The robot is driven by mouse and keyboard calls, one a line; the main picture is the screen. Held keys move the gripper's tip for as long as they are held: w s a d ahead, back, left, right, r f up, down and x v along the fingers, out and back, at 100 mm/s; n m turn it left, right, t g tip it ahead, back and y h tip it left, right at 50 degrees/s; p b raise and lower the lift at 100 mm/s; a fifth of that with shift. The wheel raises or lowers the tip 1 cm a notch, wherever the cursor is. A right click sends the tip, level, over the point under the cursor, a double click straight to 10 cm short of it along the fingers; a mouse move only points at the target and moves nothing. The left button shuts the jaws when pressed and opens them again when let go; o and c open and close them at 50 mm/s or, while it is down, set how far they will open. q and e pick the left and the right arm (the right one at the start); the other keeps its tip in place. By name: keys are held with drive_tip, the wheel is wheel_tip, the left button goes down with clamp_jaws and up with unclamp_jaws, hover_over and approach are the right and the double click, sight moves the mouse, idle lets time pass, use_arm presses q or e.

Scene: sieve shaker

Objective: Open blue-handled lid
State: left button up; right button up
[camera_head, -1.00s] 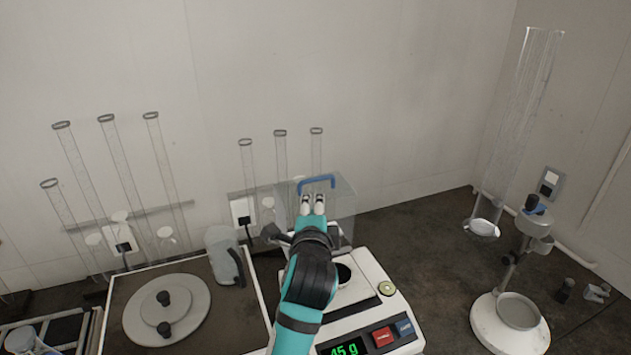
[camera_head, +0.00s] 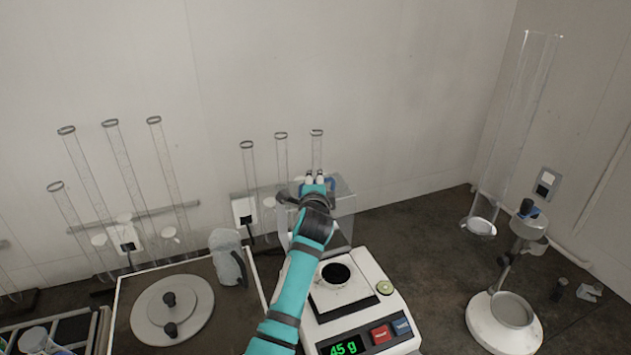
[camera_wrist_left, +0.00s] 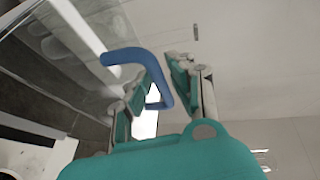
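The clear box-shaped lid (camera_head: 345,212) stands over the back of the white balance (camera_head: 372,300). Its blue handle (camera_head: 332,184) is mostly hidden by my left gripper (camera_head: 314,178) in the head view. In the left wrist view, the bent blue handle (camera_wrist_left: 125,55) reaches between the two teal fingers of my left gripper (camera_wrist_left: 165,72). The fingers are apart, with a gap beside the handle, so they are not closed on it. I cannot tell whether one finger touches it. My right gripper is not in view.
A cup with dark contents (camera_head: 334,274) stands on the balance, which reads 45 g. A clear jug (camera_head: 227,257) and a round grey lid (camera_head: 190,325) are left. Tall glass tubes (camera_head: 112,165) stand behind. A white-based stand (camera_head: 495,330) is right; the counter between is clear.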

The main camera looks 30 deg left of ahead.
use_arm(q)
drive_tip(key=c, duration=0.4)
clamp_jaws()
drive_tip(key=shift+f, duration=0.1)
drive_tip(key=shift+m+t+y, duration=0.4)
drive_tip(key=shift+t, duration=0.5)
drive_tip(key=s+d+b, duration=0.2)
drive_tip(key=b, duration=0.1)
drive_tip(key=s+d+b, duration=0.1)
drive_tip(key=shift+d+f, duration=0.1)
drive_tip(key=shift+f, duration=0.15)
drive_tip(key=shift+s+d+r+b, duration=0.25)
drive_tip(key=shift+d+r+b, duration=0.05)
drive_tip(key=shift+r+b, duration=0.05)
